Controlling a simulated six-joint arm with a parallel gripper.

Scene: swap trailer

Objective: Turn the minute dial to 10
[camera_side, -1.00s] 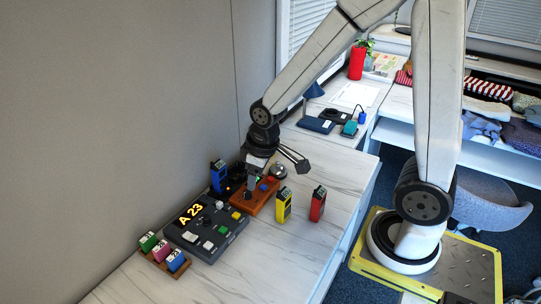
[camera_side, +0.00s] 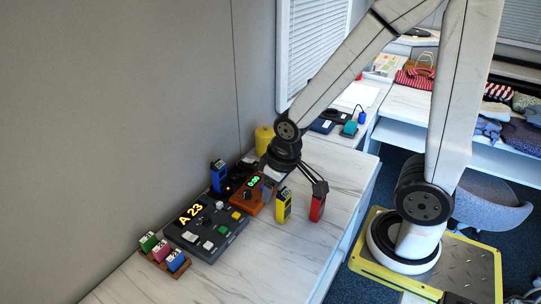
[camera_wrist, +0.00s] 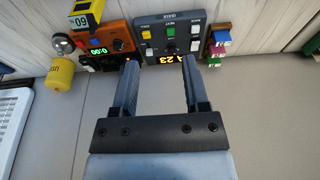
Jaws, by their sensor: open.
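An orange timer box (camera_side: 246,202) sits on the white desk beside the grey panel, its green display (camera_side: 253,183) reading 0:00. It also shows at the top of the wrist view (camera_wrist: 117,33), with its display (camera_wrist: 98,51). A round dark knob (camera_side: 247,198) is on its face; which dial is the minute dial I cannot tell. My gripper (camera_side: 295,190) is open and empty, above and right of the box in the side view. In the wrist view my gripper's fingers (camera_wrist: 160,65) are spread, with nothing between them.
The grey panel (camera_side: 232,238) reads A 23. Yellow (camera_side: 284,207) and red (camera_side: 316,209) upright devices stand close to my gripper. A blue one (camera_side: 217,176) stands behind. A yellow cylinder (camera_side: 264,140) is near the wall.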

